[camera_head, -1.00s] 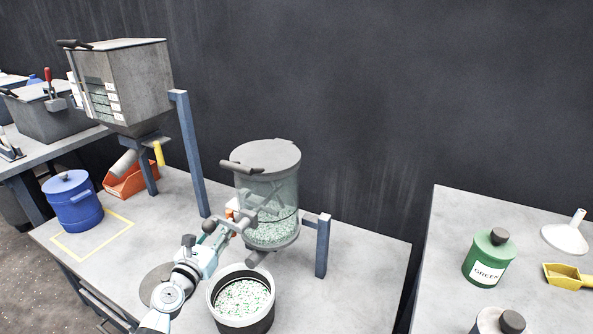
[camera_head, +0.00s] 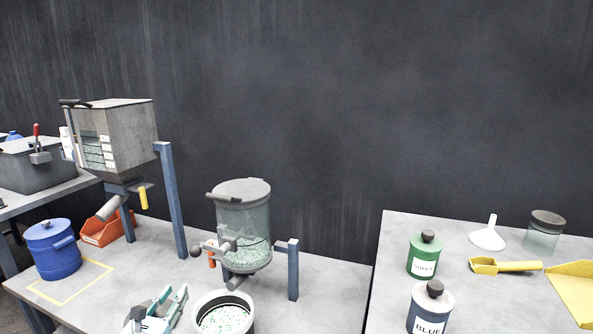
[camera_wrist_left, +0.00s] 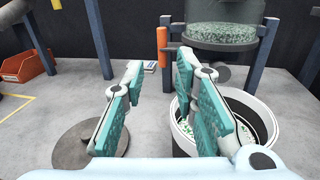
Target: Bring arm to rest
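My left gripper (camera_head: 160,310) shows at the lower edge of the head view, between the blue pot and the open bucket. In the left wrist view my left gripper (camera_wrist_left: 156,90) has its two teal-padded fingers apart with nothing between them. The open bucket (camera_head: 224,301) with white and green granules stands to its right; it also shows in the left wrist view (camera_wrist_left: 262,112), partly behind the right finger. A dark round disc (camera_wrist_left: 90,143) lies on the table at the left finger. My right gripper is in neither view.
A clear cylinder vessel (camera_head: 243,225) hangs on a post behind the bucket, with an orange-handled valve (camera_head: 211,260). A grey hopper box (camera_head: 118,137), a blue pot (camera_head: 52,249) and an orange bin (camera_head: 103,230) stand left. The right table holds a green jar (camera_head: 423,255), a blue jar (camera_head: 430,308) and a yellow scoop (camera_head: 505,266).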

